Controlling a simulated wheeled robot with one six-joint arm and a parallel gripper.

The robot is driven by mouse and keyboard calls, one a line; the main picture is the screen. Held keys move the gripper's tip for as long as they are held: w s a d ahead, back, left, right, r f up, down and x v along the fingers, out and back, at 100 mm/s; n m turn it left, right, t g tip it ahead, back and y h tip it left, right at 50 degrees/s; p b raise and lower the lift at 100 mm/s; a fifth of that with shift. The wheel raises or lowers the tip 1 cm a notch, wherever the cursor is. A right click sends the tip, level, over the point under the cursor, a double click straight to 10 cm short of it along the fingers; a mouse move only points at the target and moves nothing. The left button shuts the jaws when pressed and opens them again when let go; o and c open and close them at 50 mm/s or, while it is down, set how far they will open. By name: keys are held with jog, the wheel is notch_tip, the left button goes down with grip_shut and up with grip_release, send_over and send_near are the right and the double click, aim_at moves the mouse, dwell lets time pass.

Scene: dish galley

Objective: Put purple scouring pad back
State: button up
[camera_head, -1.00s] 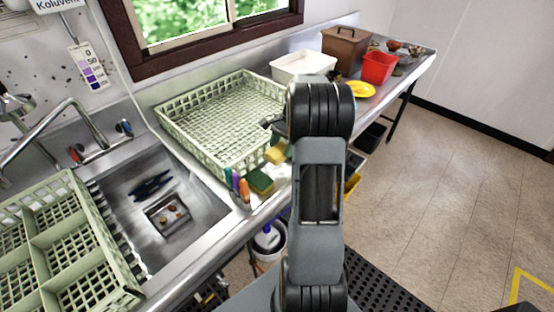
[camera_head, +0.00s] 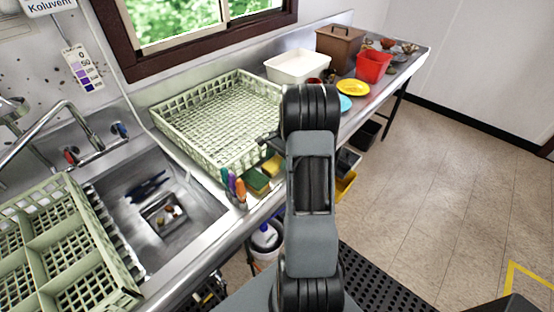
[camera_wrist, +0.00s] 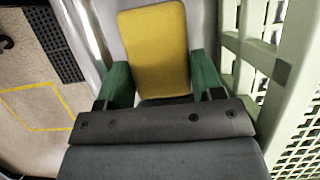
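A yellow pad (camera_wrist: 157,50) lies between the two green fingers of my gripper (camera_wrist: 161,84) in the wrist view. Both fingers appear to touch its sides, so the gripper looks shut on it. In the head view the yellow pad (camera_head: 272,166) is low at the counter, beside a green-topped sponge (camera_head: 257,182). My gripper (camera_head: 268,140) is mostly hidden behind my arm there. No purple face of a pad shows; the pad's underside is hidden. I cannot tell whether the pad rests on the counter.
A pale green dish rack (camera_head: 215,115) stands close behind the pad. Upright coloured handles (camera_head: 235,187), one purple, stand left of the sponge. A sink (camera_head: 160,200) is further left. A white tub (camera_head: 298,66), yellow plate (camera_head: 353,87) and red container (camera_head: 374,66) stand along the counter.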

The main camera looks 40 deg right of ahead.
jog(key=o, duration=0.4)
jog(key=shift+r, duration=0.1)
jog(key=s+v, duration=0.1)
jog(key=v, duration=1)
notch_tip(320, 180, up, 4)
jog(key=n+h, duration=0.1)
jog(key=n, duration=0.2)
send_over(273, 161)
jog(key=s+a+n+t+h, duration=0.1)
jog(key=s+a+n+t, duration=0.1)
jog(key=s+a+n, duration=0.4)
jog(key=s+a+n+t+h, duration=0.2)
jog(key=s+a+n, duration=0.5)
jog(key=a, duration=0.8)
jog(key=shift+s+r+t+h+b, duration=0.3)
jog(key=shift+s+r+t+b, duration=0.15)
jog(key=shift+s, duration=0.1)
